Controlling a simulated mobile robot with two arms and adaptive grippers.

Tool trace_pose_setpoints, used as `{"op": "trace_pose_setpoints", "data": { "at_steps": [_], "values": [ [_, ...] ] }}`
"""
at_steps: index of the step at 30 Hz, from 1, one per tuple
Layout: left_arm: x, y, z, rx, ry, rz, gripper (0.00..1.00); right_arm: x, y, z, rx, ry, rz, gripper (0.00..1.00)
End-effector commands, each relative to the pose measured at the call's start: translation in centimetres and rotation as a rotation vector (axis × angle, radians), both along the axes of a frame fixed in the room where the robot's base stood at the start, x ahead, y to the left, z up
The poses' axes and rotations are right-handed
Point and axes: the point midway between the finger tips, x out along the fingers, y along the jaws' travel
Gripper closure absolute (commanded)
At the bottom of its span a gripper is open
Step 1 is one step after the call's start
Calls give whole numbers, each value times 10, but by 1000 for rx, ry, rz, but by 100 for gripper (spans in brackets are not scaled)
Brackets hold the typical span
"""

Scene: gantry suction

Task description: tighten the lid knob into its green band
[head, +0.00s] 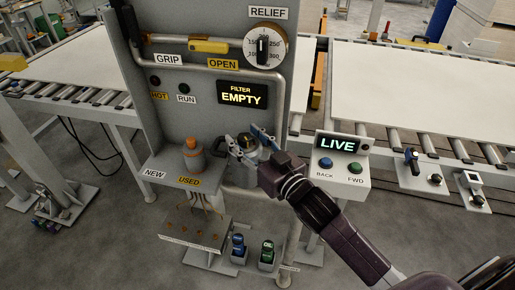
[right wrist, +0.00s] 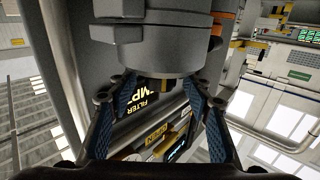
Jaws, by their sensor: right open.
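The lid knob (head: 246,141) is a small dark and yellowish piece on top of the grey filter housing (head: 240,173). In the right wrist view the knob (right wrist: 157,84) shows at the end of the big round grey lid (right wrist: 165,48). My right gripper (head: 248,143) is open, its blue-padded fingers on either side of the knob. In the right wrist view both fingers (right wrist: 160,90) stand apart, with visible gaps to the knob. I cannot make out a green band; fingers and lid may hide it. My left gripper is out of view.
An orange-topped filter (head: 193,157) stands on the shelf left of the housing. The grey panel behind carries a relief dial (head: 264,46), a yellow handle (head: 208,46) and a display (head: 242,95) reading "FILTER EMPTY". A button box (head: 341,167) with a "LIVE" display stands right.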

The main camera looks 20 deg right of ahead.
Motion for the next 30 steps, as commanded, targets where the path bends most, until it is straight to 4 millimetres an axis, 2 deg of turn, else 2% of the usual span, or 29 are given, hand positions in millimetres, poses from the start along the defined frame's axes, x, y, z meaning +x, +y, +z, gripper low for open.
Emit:
{"op": "trace_pose_setpoints", "data": {
  "at_steps": [12, 18, 24, 30],
  "values": [
    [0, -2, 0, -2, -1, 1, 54, -67, -17, -3, -1, 6, -1, 54],
    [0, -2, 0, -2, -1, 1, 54, -94, -24, -2, 0, 4, -1, 54],
    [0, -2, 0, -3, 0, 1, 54, -107, -27, -1, 0, 2, 0, 54],
    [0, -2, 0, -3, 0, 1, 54, -110, -28, 0, -1, 0, 0, 54]
  ]
}}
